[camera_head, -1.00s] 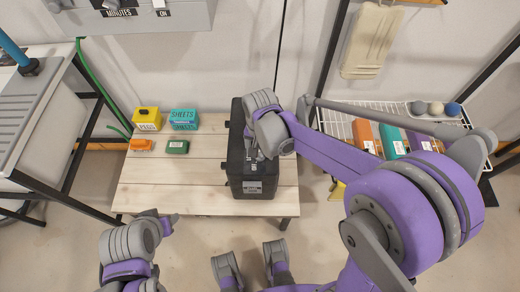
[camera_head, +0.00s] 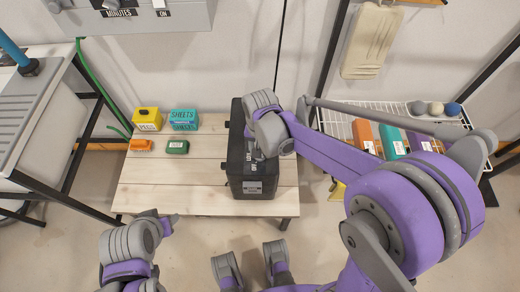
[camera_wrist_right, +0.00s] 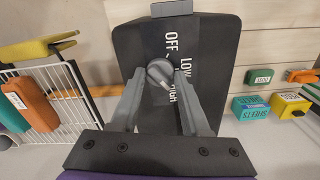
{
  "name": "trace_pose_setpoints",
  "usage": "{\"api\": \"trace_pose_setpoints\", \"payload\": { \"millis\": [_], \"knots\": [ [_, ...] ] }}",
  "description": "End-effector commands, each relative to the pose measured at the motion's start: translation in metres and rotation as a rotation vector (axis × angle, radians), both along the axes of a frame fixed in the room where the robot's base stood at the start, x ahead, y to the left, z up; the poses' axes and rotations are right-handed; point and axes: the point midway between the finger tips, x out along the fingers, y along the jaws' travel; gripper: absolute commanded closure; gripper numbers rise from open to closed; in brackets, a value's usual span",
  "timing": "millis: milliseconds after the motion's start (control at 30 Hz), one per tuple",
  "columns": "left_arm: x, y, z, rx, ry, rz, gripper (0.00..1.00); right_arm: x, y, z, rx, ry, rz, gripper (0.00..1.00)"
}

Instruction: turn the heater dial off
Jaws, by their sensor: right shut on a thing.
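The heater is a dark box (camera_head: 237,165) standing on the pale wooden table. It also fills the upper middle of the right wrist view (camera_wrist_right: 222,45). Its round grey dial (camera_wrist_right: 158,72) sits on the top face, with white lettering OFF, LOW and a partly hidden HIGH beside it. A pale mark on the dial points towards the lower right of that view, on the HIGH side. My right gripper (camera_wrist_right: 161,80) is shut on the dial, one finger on each side. In the head view my right wrist covers the dial.
Yellow (camera_head: 147,119), teal (camera_head: 184,120), orange (camera_head: 140,145) and green (camera_head: 177,147) boxes stand on the table's left (camera_head: 150,185). A wire rack (camera_head: 338,120) with coloured boxes stands right. A grey control box (camera_head: 150,17) is at the back.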

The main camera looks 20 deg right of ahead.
Motion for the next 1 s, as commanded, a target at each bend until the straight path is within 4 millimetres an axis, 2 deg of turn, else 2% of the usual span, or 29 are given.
{"api": "trace_pose_setpoints", "payload": {
  "millis": [1000],
  "knots": [
    [-0.0001,0.0000,-0.0030,0.000,0.001,0.000,0.50,0.0002,-0.0004,0.0002,0.000,0.000,0.930,1.00]
  ]
}}
